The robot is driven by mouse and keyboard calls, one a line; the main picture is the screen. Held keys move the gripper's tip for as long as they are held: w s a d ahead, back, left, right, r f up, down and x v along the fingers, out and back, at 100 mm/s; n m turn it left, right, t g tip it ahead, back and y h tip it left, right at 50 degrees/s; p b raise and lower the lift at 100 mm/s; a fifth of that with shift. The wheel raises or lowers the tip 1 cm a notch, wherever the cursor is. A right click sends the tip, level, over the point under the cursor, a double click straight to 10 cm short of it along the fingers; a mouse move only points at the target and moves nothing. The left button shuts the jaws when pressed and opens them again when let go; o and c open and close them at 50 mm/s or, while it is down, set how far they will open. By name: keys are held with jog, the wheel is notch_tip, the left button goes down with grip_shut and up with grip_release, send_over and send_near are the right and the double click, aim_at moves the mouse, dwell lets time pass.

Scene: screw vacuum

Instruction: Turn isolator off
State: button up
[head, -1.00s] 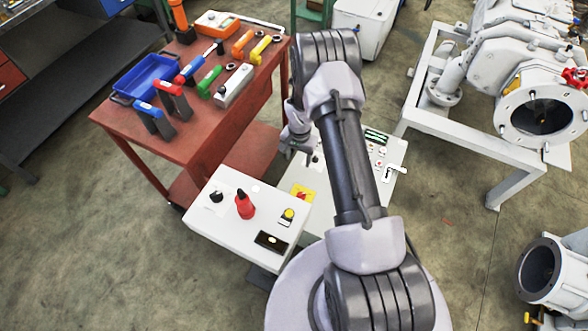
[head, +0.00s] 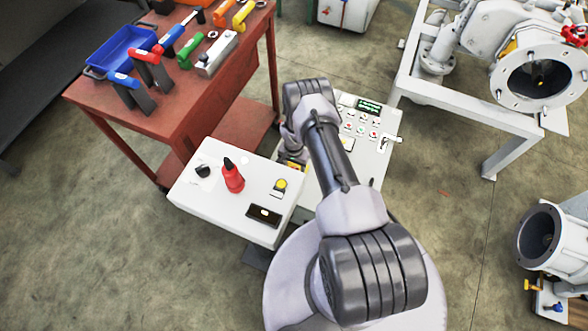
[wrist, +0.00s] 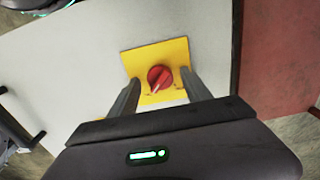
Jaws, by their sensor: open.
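The isolator is a red rotary knob (wrist: 160,78) on a yellow plate (wrist: 143,58), fixed to a white panel, in the wrist view. A pale line on the knob points down and slightly left. My gripper (wrist: 160,84) is open, with one finger on each side of the knob in the picture. I cannot tell whether the fingers touch it. In the head view only a bit of the yellow plate (head: 291,163) shows beside my arm, and the knob and fingers are hidden.
A white box (head: 213,207) on my front left carries a red tapered part (head: 232,178) and a black knob (head: 203,171). A control panel (head: 372,122) with buttons lies behind my arm. A red tool table (head: 190,105) stands left, a white frame (head: 450,100) right.

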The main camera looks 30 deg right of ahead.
grip_shut()
dwell(0.3)
jog(key=shift+f+n, duration=0.1)
jog(key=shift+n, duration=0.2)
jog(key=n+b, duration=0.2)
jog(key=n, duration=0.1)
jog(key=shift+f, duration=0.1)
jog(key=n+b, duration=0.3)
jog(key=n, duration=0.2)
jog(key=n+b, duration=0.1)
jog(key=n, duration=0.3)
jog(key=shift+n, duration=0.4)
jog(key=shift+r+n+b, duration=0.2)
jog(key=shift+n+b, duration=0.2)
jog(key=shift+n, duration=1.8)
jog(key=shift+w, duration=0.1)
